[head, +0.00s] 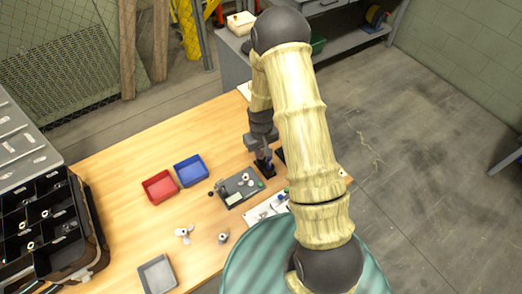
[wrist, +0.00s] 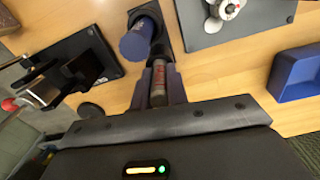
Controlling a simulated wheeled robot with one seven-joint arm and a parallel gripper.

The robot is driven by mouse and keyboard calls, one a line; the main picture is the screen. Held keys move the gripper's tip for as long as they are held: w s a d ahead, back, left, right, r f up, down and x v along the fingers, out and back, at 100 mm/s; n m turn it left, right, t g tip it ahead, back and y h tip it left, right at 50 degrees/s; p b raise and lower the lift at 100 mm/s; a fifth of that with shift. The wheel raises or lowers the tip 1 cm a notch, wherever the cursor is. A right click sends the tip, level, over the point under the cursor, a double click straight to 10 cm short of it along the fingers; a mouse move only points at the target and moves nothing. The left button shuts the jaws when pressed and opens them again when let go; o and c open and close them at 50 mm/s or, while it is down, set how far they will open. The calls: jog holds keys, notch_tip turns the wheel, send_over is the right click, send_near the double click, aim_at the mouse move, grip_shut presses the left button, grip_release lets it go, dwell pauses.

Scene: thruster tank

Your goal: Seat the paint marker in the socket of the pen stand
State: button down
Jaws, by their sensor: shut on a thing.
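My gripper (wrist: 160,82) is shut on the paint marker (wrist: 158,80), a slim grey body with a reddish band between the dark fingers. In the head view my gripper (head: 262,154) is low over the table's far right part, and the marker is hard to make out there. A blue cylinder on a dark base, seemingly the pen stand (wrist: 136,42), stands just beyond the fingertips and slightly left in the wrist view. It shows small under my gripper in the head view (head: 265,170). Its socket opening is not clear, and I cannot tell whether the marker touches it.
A black plate with an upright fixture (wrist: 108,50) stands left in the wrist view. A grey panel (head: 229,189) with a white knob, a blue tray (head: 190,170) and a red tray (head: 159,187) lie nearby.

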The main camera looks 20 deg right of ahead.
jog(key=c, duration=1.3)
grip_release()
jog(key=shift+r, duration=0.1)
notch_tip(320, 180, up, 17)
jog(key=b, duration=0.1)
jog(key=shift+r, duration=0.2)
notch_tip(320, 180, up, 4)
jog(key=p, duration=0.3)
jog(key=shift+f, duration=0.1)
